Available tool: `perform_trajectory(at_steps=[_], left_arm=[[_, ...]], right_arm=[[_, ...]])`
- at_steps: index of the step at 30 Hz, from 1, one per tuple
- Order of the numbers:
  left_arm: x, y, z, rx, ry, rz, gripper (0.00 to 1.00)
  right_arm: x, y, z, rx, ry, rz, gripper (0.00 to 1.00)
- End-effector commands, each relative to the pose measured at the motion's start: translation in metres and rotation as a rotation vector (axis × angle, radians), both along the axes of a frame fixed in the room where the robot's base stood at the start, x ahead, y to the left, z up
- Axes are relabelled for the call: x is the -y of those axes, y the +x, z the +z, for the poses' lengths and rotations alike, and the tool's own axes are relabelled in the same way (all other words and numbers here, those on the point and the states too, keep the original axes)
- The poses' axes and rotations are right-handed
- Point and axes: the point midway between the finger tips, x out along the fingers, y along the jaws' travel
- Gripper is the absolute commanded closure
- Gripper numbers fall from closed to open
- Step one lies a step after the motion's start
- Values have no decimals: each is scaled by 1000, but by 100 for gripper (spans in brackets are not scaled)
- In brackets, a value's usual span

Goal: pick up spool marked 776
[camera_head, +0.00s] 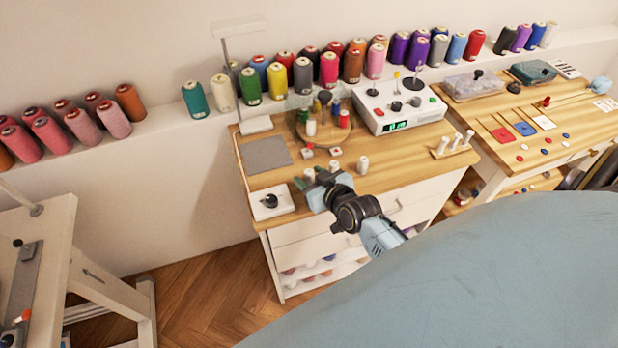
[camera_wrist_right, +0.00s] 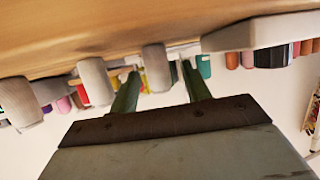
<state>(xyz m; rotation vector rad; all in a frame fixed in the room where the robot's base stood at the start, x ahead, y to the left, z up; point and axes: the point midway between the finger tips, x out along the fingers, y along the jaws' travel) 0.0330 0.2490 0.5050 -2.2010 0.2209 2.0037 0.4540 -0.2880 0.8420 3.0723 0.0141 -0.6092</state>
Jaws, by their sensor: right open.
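Three pale spools stand near the front of the wooden cabinet top: a left one (camera_head: 309,174), a middle one (camera_head: 334,166) and a right one (camera_head: 362,163). No number is readable, so I cannot tell which is marked 776. My right gripper (camera_head: 311,181) is open at the front edge, close to the left spool. In the right wrist view, which is upside down, the two green fingers (camera_wrist_right: 161,88) point at a pale spool (camera_wrist_right: 157,68) lying between them in the picture. I cannot tell whether they touch it. My left gripper is not in view.
A white box with a black knob (camera_head: 271,203) is left of the gripper. A grey mat (camera_head: 265,154), a round carousel of small spools (camera_head: 322,128) and a white control box (camera_head: 398,106) stand behind. A small rack with white spools (camera_head: 454,146) is at the right.

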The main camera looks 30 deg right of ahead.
Motion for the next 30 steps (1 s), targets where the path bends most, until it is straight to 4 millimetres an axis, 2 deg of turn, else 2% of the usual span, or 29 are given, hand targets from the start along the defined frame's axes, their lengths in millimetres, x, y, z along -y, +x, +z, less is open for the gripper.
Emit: perform_trajectory(at_steps=[3,6,14,17,25,30], left_arm=[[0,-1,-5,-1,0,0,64],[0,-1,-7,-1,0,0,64],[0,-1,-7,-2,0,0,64],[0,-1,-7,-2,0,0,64],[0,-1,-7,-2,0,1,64],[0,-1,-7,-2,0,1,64]], right_arm=[[1,17,-9,1,1,0,52],[1,25,-12,0,0,0,52],[1,28,-13,-1,0,0,52],[1,28,-13,-1,0,0,63],[1,28,-13,-1,0,0,98],[1,28,-13,-1,0,0,100]])
